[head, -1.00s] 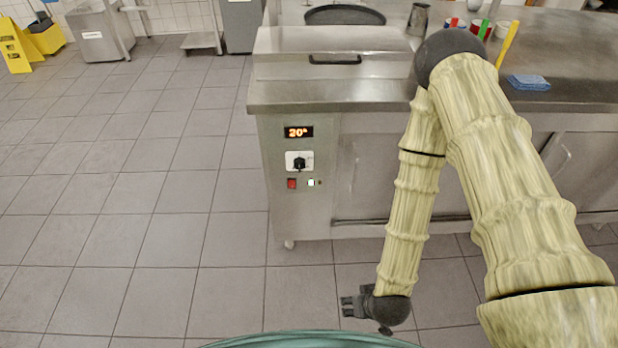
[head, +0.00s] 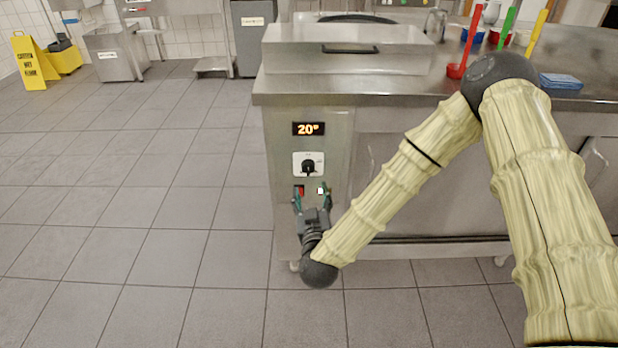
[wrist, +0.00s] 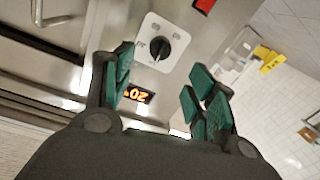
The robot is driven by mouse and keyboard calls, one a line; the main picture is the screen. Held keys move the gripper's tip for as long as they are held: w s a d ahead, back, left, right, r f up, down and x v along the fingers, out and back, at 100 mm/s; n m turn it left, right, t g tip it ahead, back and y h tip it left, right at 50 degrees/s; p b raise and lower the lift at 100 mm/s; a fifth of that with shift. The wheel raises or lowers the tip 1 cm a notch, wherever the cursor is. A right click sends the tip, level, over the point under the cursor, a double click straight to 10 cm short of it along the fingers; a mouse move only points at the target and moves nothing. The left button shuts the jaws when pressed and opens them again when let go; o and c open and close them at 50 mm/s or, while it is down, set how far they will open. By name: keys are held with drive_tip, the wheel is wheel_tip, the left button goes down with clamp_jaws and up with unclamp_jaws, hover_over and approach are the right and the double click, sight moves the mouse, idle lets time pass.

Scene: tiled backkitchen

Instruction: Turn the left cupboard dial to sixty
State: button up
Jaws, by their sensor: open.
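The cupboard dial (head: 308,167) is a black knob on a white plate, on the steel panel at the left end of the cupboard front. It also shows in the wrist view (wrist: 157,48), beyond and between my fingers. The orange display (head: 309,128) above it reads 20 with a degree sign. My gripper (head: 312,194) is open and empty just below the dial in the head view, its green-padded fingers pointing up toward the panel. In the wrist view the fingers (wrist: 160,88) are spread apart, and neither appears to touch the knob.
A red switch (head: 299,190) and a white-lit switch (head: 321,190) sit below the dial, partly behind my fingers. The steel counter (head: 400,92) overhangs the panel. Floor to the left is clear; a yellow wet-floor sign (head: 34,62) stands far left.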

sight(309, 172)
drive_tip(key=w, duration=0.6)
drive_tip(key=w+b, duration=0.1)
drive_tip(key=w, duration=0.3)
drive_tip(key=shift+a, duration=0.3)
drive_tip(key=c, duration=1)
drive_tip(key=shift+c, duration=0.2)
